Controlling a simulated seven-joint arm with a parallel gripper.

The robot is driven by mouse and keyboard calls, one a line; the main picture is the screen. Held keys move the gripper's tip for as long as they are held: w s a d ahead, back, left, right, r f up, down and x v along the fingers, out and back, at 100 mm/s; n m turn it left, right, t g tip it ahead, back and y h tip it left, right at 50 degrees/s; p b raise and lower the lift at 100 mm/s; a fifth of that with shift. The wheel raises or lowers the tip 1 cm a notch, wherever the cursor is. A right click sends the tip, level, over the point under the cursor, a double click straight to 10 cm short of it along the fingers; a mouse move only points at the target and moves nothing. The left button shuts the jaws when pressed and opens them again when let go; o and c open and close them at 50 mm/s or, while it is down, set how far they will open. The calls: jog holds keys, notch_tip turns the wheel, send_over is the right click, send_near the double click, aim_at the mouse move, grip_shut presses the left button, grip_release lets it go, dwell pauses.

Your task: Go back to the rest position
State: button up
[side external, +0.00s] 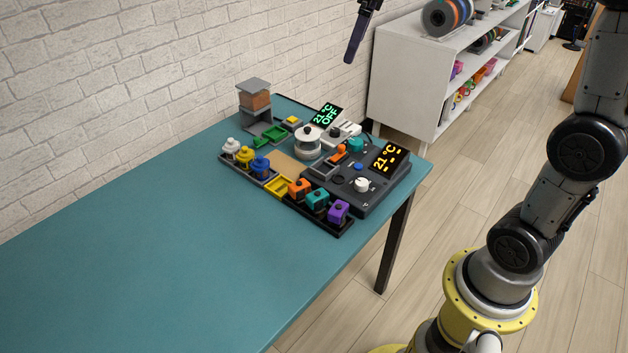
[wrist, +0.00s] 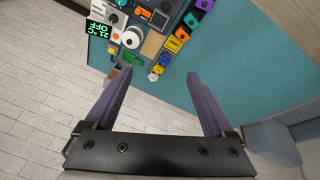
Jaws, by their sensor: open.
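My gripper (side external: 352,50) hangs in the air at the top of the side view, well above the table and near its far end. In the wrist view its two purple fingers (wrist: 158,92) stand wide apart with nothing between them. Below them lie the teal table (wrist: 240,60) and the group of maker devices. In the side view the teal table (side external: 150,240) stands along the brick wall. The upper part of my arm near the gripper is cut off by the frame's top edge.
The devices crowd the table's far end: a dark console (side external: 376,197) reading 21 °C, a white round pot (side external: 308,147), a grey dispenser (side external: 254,100), and coloured blocks including a purple one (side external: 339,211). A white shelf (side external: 400,90) stands behind. The table's near part is bare.

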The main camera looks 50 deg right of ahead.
jog(key=s+a+t, duration=0.1)
jog(key=s+a, duration=0.2)
jog(key=s, duration=0.4)
jog(key=s+a+t, duration=0.1)
jog(key=s+a, duration=0.3)
jog(key=s, duration=0.3)
jog(key=s+f+m, duration=0.4)
jog(key=s+f, duration=0.4)
jog(key=f, duration=0.3)
jog(key=shift+s+a+m, duration=0.3)
jog(key=shift+s+a, duration=0.05)
jog(key=shift+a, duration=0.1)
